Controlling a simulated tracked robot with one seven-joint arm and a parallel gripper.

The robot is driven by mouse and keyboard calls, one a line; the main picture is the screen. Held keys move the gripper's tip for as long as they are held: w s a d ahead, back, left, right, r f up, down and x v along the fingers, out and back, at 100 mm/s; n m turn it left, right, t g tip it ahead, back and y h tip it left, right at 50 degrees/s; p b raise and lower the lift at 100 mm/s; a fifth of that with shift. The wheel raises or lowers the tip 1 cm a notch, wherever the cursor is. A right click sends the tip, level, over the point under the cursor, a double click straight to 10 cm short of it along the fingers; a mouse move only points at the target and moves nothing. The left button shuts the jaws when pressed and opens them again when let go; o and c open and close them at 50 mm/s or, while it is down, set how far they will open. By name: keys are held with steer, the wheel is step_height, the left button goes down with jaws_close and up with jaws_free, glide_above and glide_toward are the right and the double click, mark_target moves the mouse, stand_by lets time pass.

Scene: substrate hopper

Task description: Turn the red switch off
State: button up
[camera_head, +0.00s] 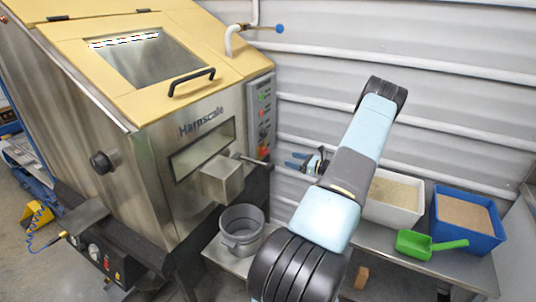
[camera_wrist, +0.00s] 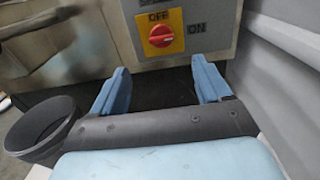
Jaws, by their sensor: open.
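The red switch (camera_wrist: 161,36) is a round rotary knob on a yellow plate on a grey panel, at the top middle of the wrist view. OFF is printed above it and ON to its right. A pale mark crosses the knob roughly sideways. In the head view the switch (camera_head: 263,140) is small, low on the machine's control panel (camera_head: 262,100). My gripper (camera_wrist: 160,66) is open and empty, its two blue fingers apart below the switch in the wrist view. In the head view my gripper (camera_head: 296,160) is right of the panel. I see no contact with the switch.
The steel Harnscale machine (camera_head: 150,150) stands at left, with a grey bucket (camera_head: 241,225) below its spout. At right, a white bin (camera_head: 393,213), a blue bin (camera_head: 468,238) and a green scoop (camera_head: 428,244) are on a bench. A ribbed wall (camera_head: 420,95) is behind.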

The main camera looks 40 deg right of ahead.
mark_target(268, 152)
steer(key=x, duration=1.3)
steer(key=shift+w+f, duration=0.1)
steer(key=shift+w, duration=0.25)
steer(key=c, duration=1)
